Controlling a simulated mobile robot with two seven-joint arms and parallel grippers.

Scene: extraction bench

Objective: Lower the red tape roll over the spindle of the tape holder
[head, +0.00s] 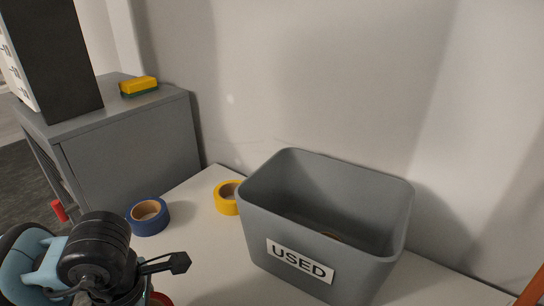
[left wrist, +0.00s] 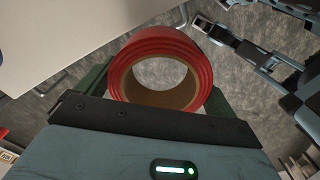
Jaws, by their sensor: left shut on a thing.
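The red tape roll (left wrist: 160,42) is held in my left gripper (left wrist: 156,92), which is shut on it, one dark green finger at each side. Its tan cardboard core faces the left wrist camera, and grey floor shows through the hole. In the head view my left arm comes in at the lower left and hides most of the gripper. A small bit of red (head: 161,299) shows beside it at the bottom edge. I cannot make out the tape holder or its spindle in either view. My right gripper is not in view.
A blue tape roll (head: 149,217) and a yellow tape roll (head: 226,200) lie on the white bench (head: 205,250). A grey bin labelled USED (head: 382,243) stands right of them, something tan inside. A grey cabinet (head: 130,150) with a yellow-green sponge (head: 138,86) stands behind left.

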